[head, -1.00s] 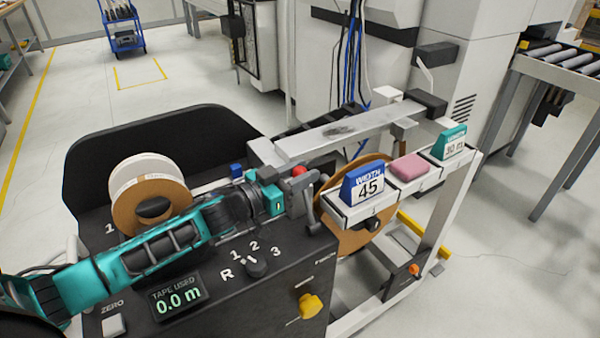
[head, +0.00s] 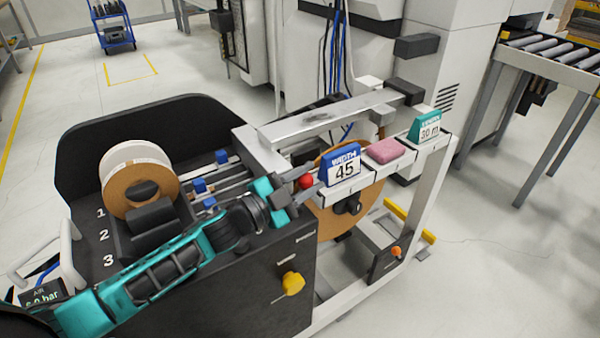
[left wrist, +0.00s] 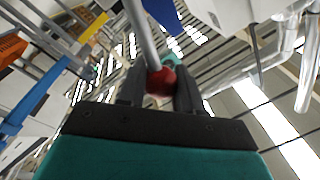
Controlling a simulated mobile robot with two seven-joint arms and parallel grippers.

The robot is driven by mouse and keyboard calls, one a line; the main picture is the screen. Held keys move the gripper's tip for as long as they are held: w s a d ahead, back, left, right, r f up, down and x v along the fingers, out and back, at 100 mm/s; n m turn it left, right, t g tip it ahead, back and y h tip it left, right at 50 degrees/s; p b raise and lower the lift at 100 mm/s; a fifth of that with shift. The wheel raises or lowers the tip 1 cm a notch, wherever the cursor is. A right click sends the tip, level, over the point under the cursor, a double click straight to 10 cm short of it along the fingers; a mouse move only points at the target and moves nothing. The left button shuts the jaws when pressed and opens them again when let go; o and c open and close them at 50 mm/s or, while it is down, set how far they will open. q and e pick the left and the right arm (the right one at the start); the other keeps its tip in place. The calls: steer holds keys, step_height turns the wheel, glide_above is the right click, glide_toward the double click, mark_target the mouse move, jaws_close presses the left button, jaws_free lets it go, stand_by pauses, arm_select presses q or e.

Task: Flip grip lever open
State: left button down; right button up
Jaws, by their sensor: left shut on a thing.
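The grip lever shows as a red ball knob (head: 306,181) at the inner end of the white rail in the head view. In the left wrist view the red knob (left wrist: 160,81) sits between the two dark fingers, with a grey rod (left wrist: 141,32) running up from it. My left gripper (head: 294,188) is shut on the knob, its arm reaching over the black machine body. The fingers hide part of the lever, and its exact angle is hard to tell. My right gripper is not in view.
A blue width block (head: 344,165) marked 45, a pink block (head: 384,150) and a teal block (head: 429,124) marked 30 m stand along the rail. A tape roll (head: 138,180) stands at left. A yellow knob (head: 291,284) juts from the front panel.

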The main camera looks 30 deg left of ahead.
arm_select(q)
steer(key=shift+s+d+f+m+h, duration=0.15)
steer(key=shift+s+d+f+m, duration=0.1)
steer(key=shift+d+m, duration=0.25)
steer(key=shift+s+d+f+m+h, duration=0.15)
steer(key=shift+s+d+m, duration=0.1)
steer(key=shift+d+m, duration=0.25)
steer(key=shift+f, duration=0.1)
steer(key=c, duration=0.8)
jaws_free()
steer(key=shift+a, duration=0.1)
step_height(320, 180, up, 20)
steer(key=p, duration=0.3)
steer(key=shift+p, duration=0.35)
steer(key=shift+f, duration=0.1)
